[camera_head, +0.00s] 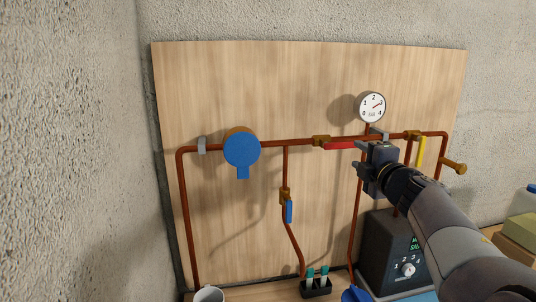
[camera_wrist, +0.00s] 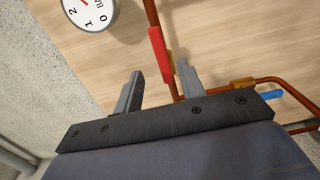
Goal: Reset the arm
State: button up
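My gripper (camera_head: 364,152) is in front of the board's right half, close to the right end of a red valve handle (camera_head: 340,145). In the wrist view my gripper (camera_wrist: 160,70) has its two grey fingers apart with nothing held between them. The red handle (camera_wrist: 159,50) lies just beyond the fingertips there, and I cannot tell whether a finger touches it. My arm reaches in from the lower right of the head view and covers part of the piping behind it.
A wooden board (camera_head: 230,80) carries copper pipes, a round gauge (camera_head: 372,107), a blue disc (camera_head: 241,150), a blue handle (camera_head: 289,211) and a yellow handle (camera_head: 420,151). Below are a dark box with a dial (camera_head: 385,250), a vial rack (camera_head: 317,289) and a white cup (camera_head: 208,294).

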aim_at(344, 148)
jog(key=w, duration=0.2)
jog(key=w+a+p, duration=0.1)
jog(key=w, duration=0.5)
jog(key=shift+w+a+p, duration=0.2)
jog(key=shift+a+p, duration=0.15)
jog(key=shift+w+f+m, duration=0.15)
jog(key=shift+m, duration=0.15)
jog(key=shift+f+m, duration=0.4)
jog(key=shift+m, duration=0.7)
